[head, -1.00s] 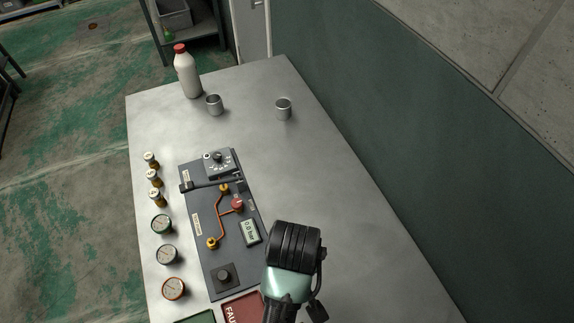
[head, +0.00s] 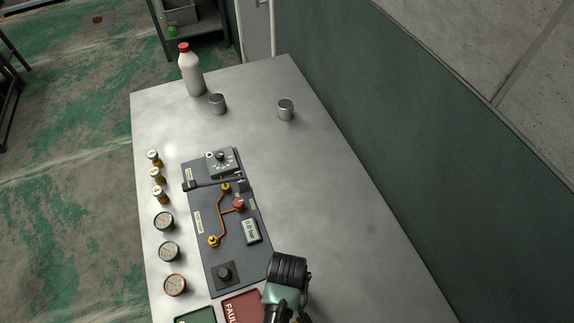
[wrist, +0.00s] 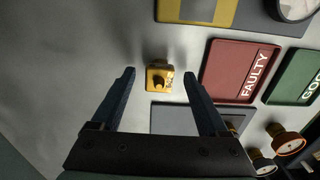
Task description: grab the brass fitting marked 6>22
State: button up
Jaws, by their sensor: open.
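In the wrist view a small brass block-like fitting (wrist: 160,78) sits on the grey metal surface, with dark marks on its right side too small to read. My gripper (wrist: 159,72) is open, with one finger on each side of this fitting and a gap on both sides. Whether it is at finger height is unclear. My fingers are hidden in the head view.
A red FAULTY tray (wrist: 237,72) and a green tray (wrist: 297,76) lie right of the fitting in the wrist view. The grey panel (head: 207,240) carries pipes and knobs. Gauges (head: 169,252) line the left edge. The table's right half is mostly clear.

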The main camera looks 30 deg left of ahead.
jog(key=shift+f, duration=0.5)
grip_shut()
jog(key=shift+w+r, duration=0.1)
